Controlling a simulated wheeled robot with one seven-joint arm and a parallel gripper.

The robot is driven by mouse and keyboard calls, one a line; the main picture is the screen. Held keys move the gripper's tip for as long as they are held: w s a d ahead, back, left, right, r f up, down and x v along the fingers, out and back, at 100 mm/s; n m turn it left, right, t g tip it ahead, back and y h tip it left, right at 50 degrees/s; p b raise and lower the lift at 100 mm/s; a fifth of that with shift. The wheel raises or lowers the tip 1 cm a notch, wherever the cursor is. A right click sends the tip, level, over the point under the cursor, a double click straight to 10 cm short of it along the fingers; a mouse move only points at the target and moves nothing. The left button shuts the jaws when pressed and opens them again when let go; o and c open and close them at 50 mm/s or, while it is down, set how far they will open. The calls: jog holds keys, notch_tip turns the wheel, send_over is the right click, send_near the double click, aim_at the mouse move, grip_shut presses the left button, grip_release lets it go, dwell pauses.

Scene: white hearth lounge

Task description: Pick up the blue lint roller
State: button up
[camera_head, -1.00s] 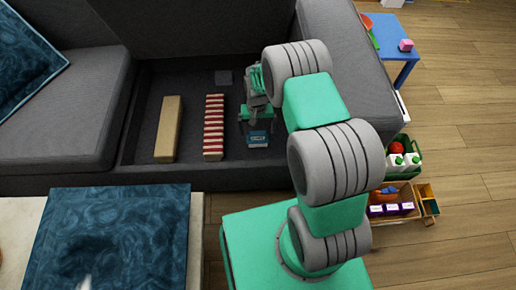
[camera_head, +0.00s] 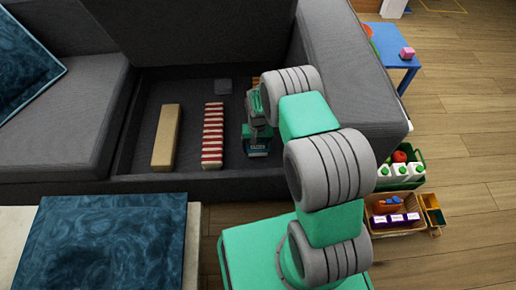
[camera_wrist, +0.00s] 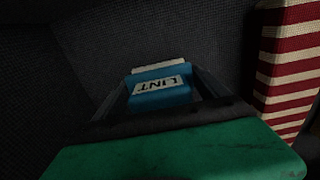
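The blue lint roller (camera_head: 257,149) is in the open grey compartment of the sofa, right of the red-and-white striped block. In the wrist view its blue end (camera_wrist: 160,92) with a white "LINT" label faces me, between my dark fingers. My gripper (camera_head: 258,133) points down into the compartment over the roller. The fingers lie close along both sides of it and appear shut on it. The rest of the roller is hidden by the gripper. It looks still low in the compartment, and I cannot tell whether it touches the floor there.
The striped block (camera_head: 212,136) and a tan block (camera_head: 166,138) lie left of the roller. The compartment's front wall (camera_head: 215,185) and the sofa armrest (camera_head: 355,70) bound the space. Crates (camera_head: 395,229) stand on the floor at right.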

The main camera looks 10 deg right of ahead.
jog(key=c, duration=0.8)
jog(key=shift+r, duration=0.6)
jog(key=s+a+r+p, duration=0.1)
jog(key=s+r+p, duration=0.1)
jog(key=s+r, duration=0.2)
jog(key=s+r+p, duration=0.3)
jog(key=s, duration=0.1)
jog(key=s+a+r+p, duration=0.1)
jog(key=s+r+p, duration=0.1)
jog(key=s+r, duration=0.2)
jog(key=shift+s+a+r+p, duration=0.3)
jog(key=shift+s+r+p, duration=0.05)
jog(key=shift+s+p, duration=0.1)
jog(key=shift+s, duration=0.4)
